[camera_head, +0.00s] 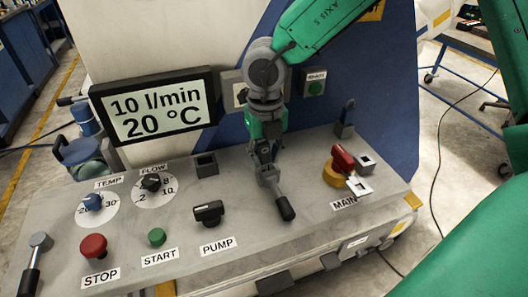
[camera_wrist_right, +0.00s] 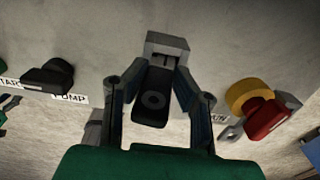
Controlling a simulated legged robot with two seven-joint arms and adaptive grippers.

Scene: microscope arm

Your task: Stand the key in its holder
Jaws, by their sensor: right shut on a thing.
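The black-handled key (camera_head: 285,208) is at the middle of the grey console, its handle tilted down towards the front. In the right wrist view the key (camera_wrist_right: 153,98) lies between both fingers. My right gripper (camera_head: 265,158) comes from above and is shut on it. A grey slotted block (camera_wrist_right: 168,45), which looks like the holder, is just beyond the fingertips. I cannot tell whether the key's far end is inside the slot; the fingers partly hide it in the head view. My left gripper is not in view.
The PUMP switch (camera_head: 208,212) is to the left. The red MAIN switch (camera_head: 342,158) on yellow is to the right. Grey blocks with square openings (camera_head: 205,164) stand on the console. The display (camera_head: 155,108) rises behind it.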

